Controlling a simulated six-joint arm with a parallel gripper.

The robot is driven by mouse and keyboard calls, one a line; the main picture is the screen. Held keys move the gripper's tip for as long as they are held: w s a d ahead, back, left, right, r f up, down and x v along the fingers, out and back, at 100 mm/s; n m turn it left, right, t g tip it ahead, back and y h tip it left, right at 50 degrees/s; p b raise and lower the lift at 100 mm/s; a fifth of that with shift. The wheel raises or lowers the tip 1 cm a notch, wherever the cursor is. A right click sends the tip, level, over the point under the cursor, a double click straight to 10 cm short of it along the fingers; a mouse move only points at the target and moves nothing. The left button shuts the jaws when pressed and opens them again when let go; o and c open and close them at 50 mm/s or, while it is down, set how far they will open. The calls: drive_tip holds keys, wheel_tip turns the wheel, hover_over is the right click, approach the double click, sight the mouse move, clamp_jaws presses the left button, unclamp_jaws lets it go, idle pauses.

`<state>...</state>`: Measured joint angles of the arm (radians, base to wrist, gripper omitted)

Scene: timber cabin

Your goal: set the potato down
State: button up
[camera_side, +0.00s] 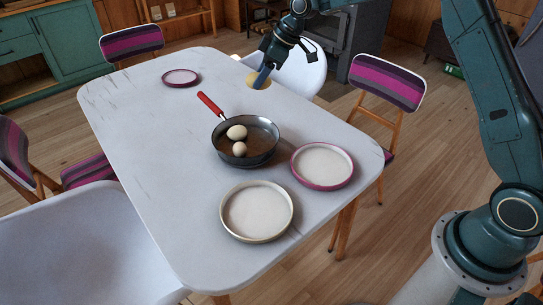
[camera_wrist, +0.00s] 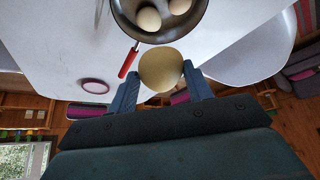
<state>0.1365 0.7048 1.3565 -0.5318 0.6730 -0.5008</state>
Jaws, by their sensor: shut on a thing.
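My gripper (camera_side: 264,76) is shut on a yellowish potato (camera_side: 256,81), held in the air over the far right edge of the table. In the wrist view the potato (camera_wrist: 160,69) sits between the two blue fingers of my gripper (camera_wrist: 162,84). A dark frying pan (camera_side: 262,153) with a red handle (camera_side: 210,104) stands on the table, nearer the side camera than the potato. Two pale, rounded things (camera_side: 237,132) (camera_side: 239,149) lie in the pan; they also show in the wrist view (camera_wrist: 149,18).
A pink-rimmed plate (camera_side: 322,166) and a cream plate (camera_side: 257,211) stand near the pan on the white table (camera_side: 150,130). A small pink-rimmed plate (camera_side: 181,78) is at the far end. Chairs surround the table. The table's left half is clear.

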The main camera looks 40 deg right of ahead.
drive_tip(key=s+a+f+n+g+y, duration=0.1)
drive_tip(key=s+a+n+g, duration=0.2)
drive_tip(key=s+a+n, duration=0.45)
drive_tip(key=n+g, duration=0.3)
drive_tip(key=n, duration=0.2)
hover_over(253, 215)
drive_tip(key=d, duration=0.2)
drive_tip(key=f, duration=0.1)
drive_tip(key=shift+m+y, duration=0.25)
drive_tip(key=shift+y, duration=0.05)
drive_tip(key=f, duration=1.5)
drive_tip(key=shift+w+f, duration=0.25)
drive_tip(key=shift+f, duration=0.15)
drive_tip(key=shift+f, duration=0.1)
drive_tip(key=shift+f, duration=2.05)
drive_tip(key=shift+f, duration=0.1)
drive_tip(key=o, duration=1.1)
drive_tip(key=shift+c, duration=0.2)
